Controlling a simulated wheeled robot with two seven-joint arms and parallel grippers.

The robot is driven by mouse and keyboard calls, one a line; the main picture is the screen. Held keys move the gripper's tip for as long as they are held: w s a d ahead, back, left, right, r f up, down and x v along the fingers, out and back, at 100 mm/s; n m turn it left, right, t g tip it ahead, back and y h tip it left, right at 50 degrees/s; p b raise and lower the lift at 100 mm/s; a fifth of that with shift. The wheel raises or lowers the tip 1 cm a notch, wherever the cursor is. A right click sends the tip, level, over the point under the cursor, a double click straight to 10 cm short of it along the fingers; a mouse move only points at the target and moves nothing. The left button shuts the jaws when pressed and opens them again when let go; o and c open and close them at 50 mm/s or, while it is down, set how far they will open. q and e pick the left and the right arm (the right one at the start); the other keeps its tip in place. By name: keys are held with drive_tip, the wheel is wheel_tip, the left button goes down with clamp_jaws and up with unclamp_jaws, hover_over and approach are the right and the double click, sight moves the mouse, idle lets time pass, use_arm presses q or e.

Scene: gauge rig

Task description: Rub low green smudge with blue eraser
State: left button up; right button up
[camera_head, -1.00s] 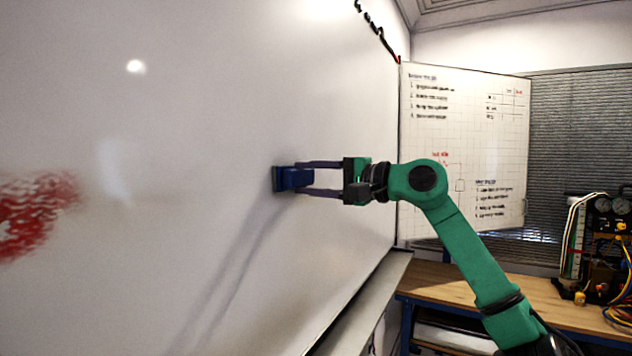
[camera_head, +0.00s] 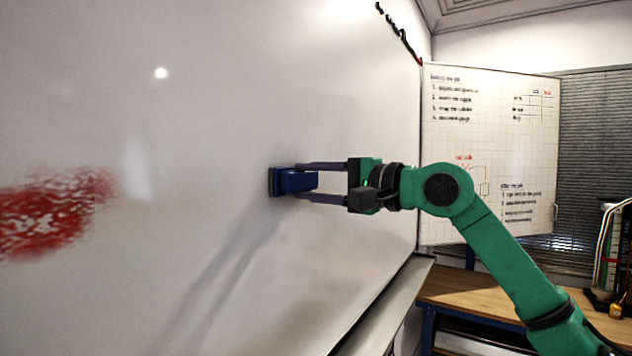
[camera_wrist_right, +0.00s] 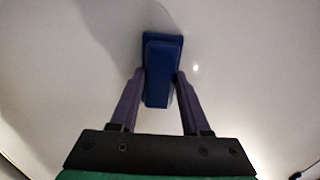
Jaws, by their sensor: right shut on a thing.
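The blue eraser (camera_head: 292,181) is at the large whiteboard (camera_head: 215,90), its darker pad side facing the board and seeming to touch it. My right gripper (camera_head: 312,182) is shut on the eraser's body. The right wrist view shows the eraser (camera_wrist_right: 160,72) between the two fingers, its wide pad against the white surface. No green smudge shows in any view; the board around the eraser looks clean. A red smudge (camera_head: 55,213) is on the board at the far left. My left gripper is not in view.
A tray ledge (camera_head: 385,305) runs along the board's lower edge. A second written whiteboard (camera_head: 490,150) stands behind my right arm. A wooden bench (camera_head: 480,298) is at the lower right, with equipment (camera_head: 610,260) at the right edge.

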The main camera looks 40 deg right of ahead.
drive_tip(key=shift+d+f, duration=0.1)
drive_tip(key=b+v, duration=0.5)
drive_tip(key=v, duration=0.4)
drive_tip(key=shift+b, duration=0.4)
drive_tip(key=shift+w, duration=0.2)
